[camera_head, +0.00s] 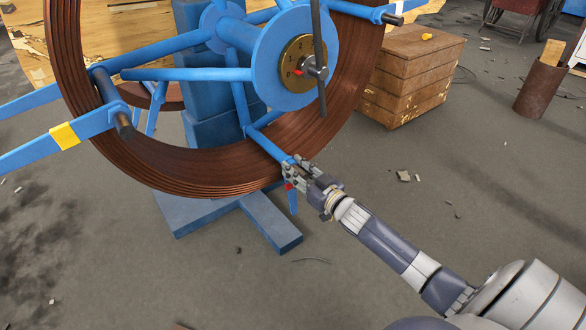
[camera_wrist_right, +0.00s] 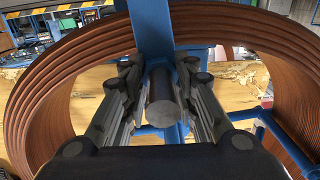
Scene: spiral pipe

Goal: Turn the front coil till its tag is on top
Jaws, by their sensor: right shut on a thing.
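The front coil (camera_head: 170,165) is a big ring of brown pipe on a blue spoked wheel, upright, its top cut off in the head view. A yellow tag (camera_head: 64,135) wraps a blue spoke arm at the coil's left, below hub height. The blue hub (camera_head: 267,62) carries a brass dial and a dark handle. My right gripper (camera_head: 296,170) is at the coil's lower right rim, at a spoke's outer end. In the right wrist view its fingers (camera_wrist_right: 159,78) are shut on a dark round peg (camera_wrist_right: 161,105) in front of a blue bar. My left gripper is out of view.
The blue stand's feet (camera_head: 270,222) lie on the floor under the coil. A wooden crate (camera_head: 410,80) stands behind at right, and a rusty bin (camera_head: 540,90) farther right. Small debris dots the grey floor, which is mostly clear at right.

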